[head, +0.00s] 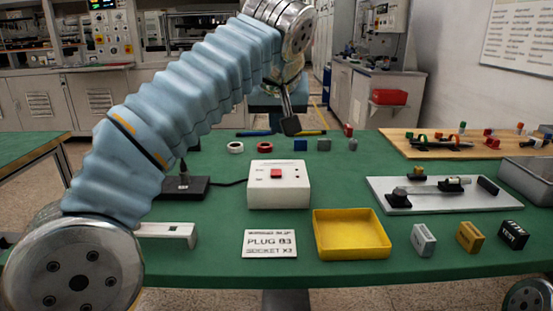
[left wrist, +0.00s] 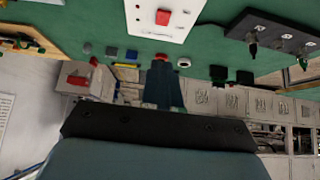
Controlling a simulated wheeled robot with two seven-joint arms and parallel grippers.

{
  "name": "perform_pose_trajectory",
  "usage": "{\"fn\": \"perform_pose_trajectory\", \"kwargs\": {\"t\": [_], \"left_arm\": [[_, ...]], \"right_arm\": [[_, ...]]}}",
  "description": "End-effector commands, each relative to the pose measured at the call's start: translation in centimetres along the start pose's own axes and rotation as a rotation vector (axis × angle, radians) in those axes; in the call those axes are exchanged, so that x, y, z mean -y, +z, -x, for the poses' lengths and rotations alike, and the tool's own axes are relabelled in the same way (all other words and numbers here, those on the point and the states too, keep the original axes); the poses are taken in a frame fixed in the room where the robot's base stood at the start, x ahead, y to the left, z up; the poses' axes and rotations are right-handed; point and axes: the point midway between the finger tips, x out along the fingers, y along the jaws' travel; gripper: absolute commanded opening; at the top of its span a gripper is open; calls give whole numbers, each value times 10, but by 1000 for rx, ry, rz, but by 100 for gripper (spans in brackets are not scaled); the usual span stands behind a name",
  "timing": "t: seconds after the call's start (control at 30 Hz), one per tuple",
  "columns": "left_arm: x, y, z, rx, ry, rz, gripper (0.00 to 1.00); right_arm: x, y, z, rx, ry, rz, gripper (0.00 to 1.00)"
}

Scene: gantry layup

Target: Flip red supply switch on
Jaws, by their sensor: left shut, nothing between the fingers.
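The red supply switch (head: 276,173) sits on the top of a white box (head: 292,194) in the middle of the green table. In the left wrist view the red switch (left wrist: 163,17) and the white box (left wrist: 142,26) are at the top edge. My left gripper (head: 291,126) is shut and empty, pointing down above the far side of the table, behind the box and apart from it. Its closed fingers (left wrist: 161,72) show in the left wrist view, short of the switch. I cannot tell the switch's position. My right gripper is not in view.
A yellow tray (head: 351,253) and a label card (head: 269,244) lie in front of the box. A black socket block (head: 182,188) is to its left, with a cable. A grey plate (head: 430,207) with fixtures is to its right. Small coloured parts lie behind the box.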

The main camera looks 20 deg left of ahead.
Motion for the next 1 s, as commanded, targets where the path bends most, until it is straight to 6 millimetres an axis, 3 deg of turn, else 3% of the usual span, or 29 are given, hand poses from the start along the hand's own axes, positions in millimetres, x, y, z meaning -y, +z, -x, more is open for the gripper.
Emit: {"fn": "perform_pose_trajectory", "kwargs": {"t": [0.23, 0.37, 0.83, 1.0], "left_arm": [[0, 0, -2, 0, 0, 0, 0], [0, 1, -12, 2, -2, -1, 0], [0, 1, -105, 2, -2, 0, 0], [0, 21, -121, 1, 0, -2, 0]], "right_arm": [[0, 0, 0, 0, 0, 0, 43], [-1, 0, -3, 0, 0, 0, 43], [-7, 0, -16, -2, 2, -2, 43], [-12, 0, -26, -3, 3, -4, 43]]}}
